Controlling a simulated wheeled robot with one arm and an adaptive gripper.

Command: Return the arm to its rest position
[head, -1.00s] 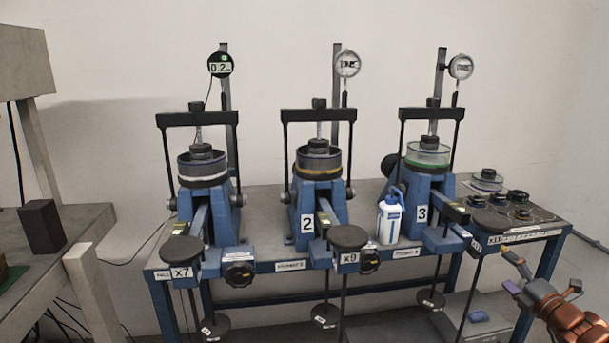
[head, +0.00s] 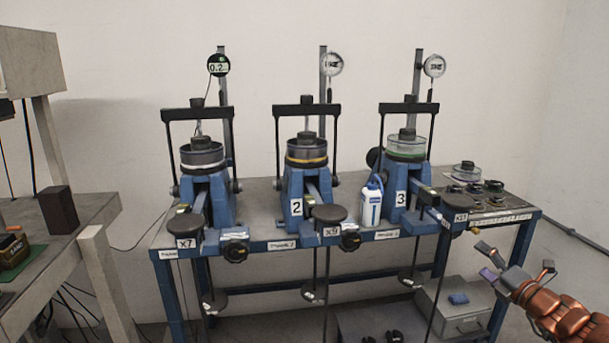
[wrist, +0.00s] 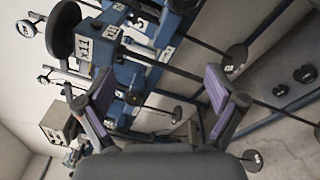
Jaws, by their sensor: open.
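My gripper (head: 516,264) is at the lower right of the head view, in front of the right end of the blue bench (head: 500,290). It is open, with nothing between its fingers. In the wrist view my gripper (wrist: 165,95) shows two wide-apart fingers with purple pads. My copper-coloured arm runs off the lower right corner of the head view. In the wrist view the bench and its hanging weights lie beyond the fingers, seen tilted. No contact between my gripper and the bench shows.
Three blue lever frames stand on the bench, including frame 2 (head: 297,200) and frame 3 (head: 402,195). A white-and-blue bottle (head: 371,205) stands between them. A grey box (head: 455,310) is under the bench. A side table (head: 95,212) stands left.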

